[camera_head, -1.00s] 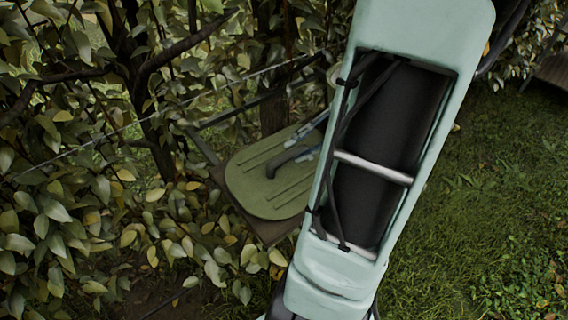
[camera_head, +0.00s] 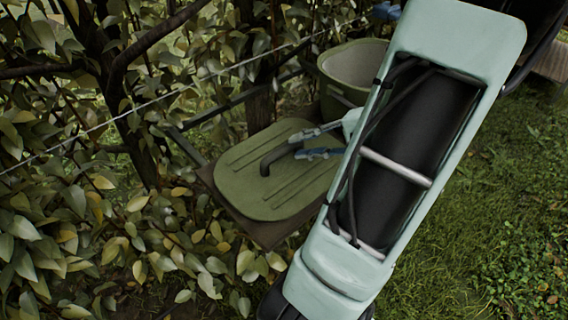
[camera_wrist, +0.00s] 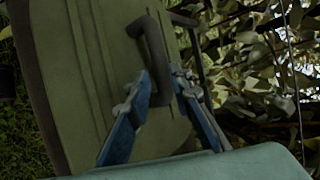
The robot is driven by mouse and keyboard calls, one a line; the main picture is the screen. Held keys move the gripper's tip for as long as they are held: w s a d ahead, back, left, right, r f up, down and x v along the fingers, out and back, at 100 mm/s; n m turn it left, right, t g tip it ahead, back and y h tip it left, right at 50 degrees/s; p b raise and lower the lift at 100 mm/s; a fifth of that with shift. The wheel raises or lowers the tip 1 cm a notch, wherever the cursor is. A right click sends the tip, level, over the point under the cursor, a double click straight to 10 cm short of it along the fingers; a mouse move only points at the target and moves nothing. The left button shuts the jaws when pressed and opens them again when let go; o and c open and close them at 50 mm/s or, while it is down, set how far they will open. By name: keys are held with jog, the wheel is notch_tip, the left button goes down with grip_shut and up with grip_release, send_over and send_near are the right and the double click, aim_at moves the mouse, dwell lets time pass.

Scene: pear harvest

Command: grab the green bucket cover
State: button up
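The green bucket cover (camera_head: 240,185) lies flat on a brown wooden board. It has raised ribs and a dark bent handle (camera_head: 275,158). In the wrist view the cover (camera_wrist: 80,75) fills the left and middle, with its handle (camera_wrist: 150,40) standing up from it. My gripper (camera_head: 300,145) has two blue-grey fingers at the right end of the handle. In the wrist view my gripper (camera_wrist: 161,82) has its fingertips apart, one on each side of the handle's near end. Contact with the handle cannot be made out. The gripper looks open.
A green bucket (camera_head: 352,68) stands behind the cover, partly hidden by my pale green arm. The wooden board (camera_head: 265,232) shows along the cover's front edge. Leafy branches (camera_head: 70,200) and a wire crowd the left. Grass (camera_head: 480,230) lies open at the right.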

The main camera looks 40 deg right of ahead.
aim_at(292, 145)
jog(key=b+x, duration=0.1)
jog(key=x, duration=0.3)
jog(key=shift+w+f, duration=0.15)
jog(key=shift+w, duration=0.15)
jog(key=shift+c, duration=0.2)
grip_shut()
